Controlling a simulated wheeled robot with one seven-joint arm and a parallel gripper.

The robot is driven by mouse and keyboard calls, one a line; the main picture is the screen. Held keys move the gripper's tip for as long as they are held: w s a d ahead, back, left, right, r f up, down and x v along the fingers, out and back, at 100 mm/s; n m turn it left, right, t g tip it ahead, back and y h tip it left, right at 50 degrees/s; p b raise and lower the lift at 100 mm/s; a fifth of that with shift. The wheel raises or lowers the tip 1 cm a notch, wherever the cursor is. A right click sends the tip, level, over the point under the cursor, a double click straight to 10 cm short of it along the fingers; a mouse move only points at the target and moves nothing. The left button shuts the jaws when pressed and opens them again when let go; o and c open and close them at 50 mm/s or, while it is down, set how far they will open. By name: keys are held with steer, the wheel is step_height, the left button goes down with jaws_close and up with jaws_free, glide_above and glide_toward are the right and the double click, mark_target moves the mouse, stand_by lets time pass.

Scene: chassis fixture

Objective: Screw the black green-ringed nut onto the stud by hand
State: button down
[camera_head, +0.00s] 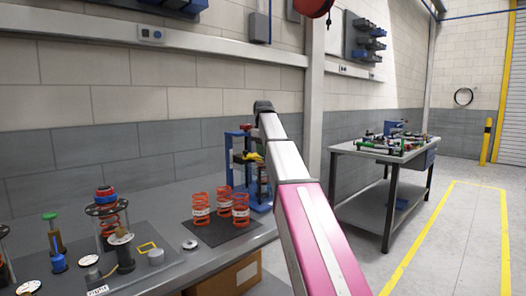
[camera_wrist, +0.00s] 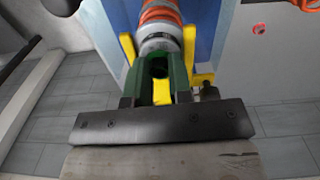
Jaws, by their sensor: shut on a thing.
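In the wrist view, my gripper (camera_wrist: 160,64) points at a spring held upright in a blue fixture. Green finger-like pieces straddle a dark thing, which looks like the nut (camera_wrist: 158,69); its green ring cannot be told apart from them. Just past it is a pale grey, collared end (camera_wrist: 158,40) in line with an orange coil spring (camera_wrist: 159,14). The stud itself and any thread contact are hidden. Yellow hooks (camera_wrist: 128,46) flank the collar. In the head view, my arm covers the gripper beside the blue fixture (camera_head: 262,192).
Several orange springs (camera_head: 201,209) stand on a dark mat (camera_head: 232,236) left of the fixture. A silver disc (camera_head: 190,245) lies nearby. A strut assembly (camera_head: 107,213) and other parts crowd the bench's left. A second workbench (camera_head: 385,150) stands right, beyond open floor.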

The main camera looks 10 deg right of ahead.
steer(key=shift+s+f+n, duration=0.4)
steer(key=shift+s+f, duration=0.1)
steer(key=shift+f, duration=0.15)
steer(key=shift+a+m, duration=0.1)
steer(key=shift+m, duration=1.6)
steer(key=c, duration=1.1)
jaws_free()
steer(key=shift+c, duration=0.2)
steer(key=shift+r, duration=0.35)
steer(key=shift+o, duration=1)
steer(key=shift+w+r, duration=0.2)
steer(key=shift+r, duration=0.2)
steer(key=shift+w+r, duration=0.2)
steer(key=shift+r, duration=0.4)
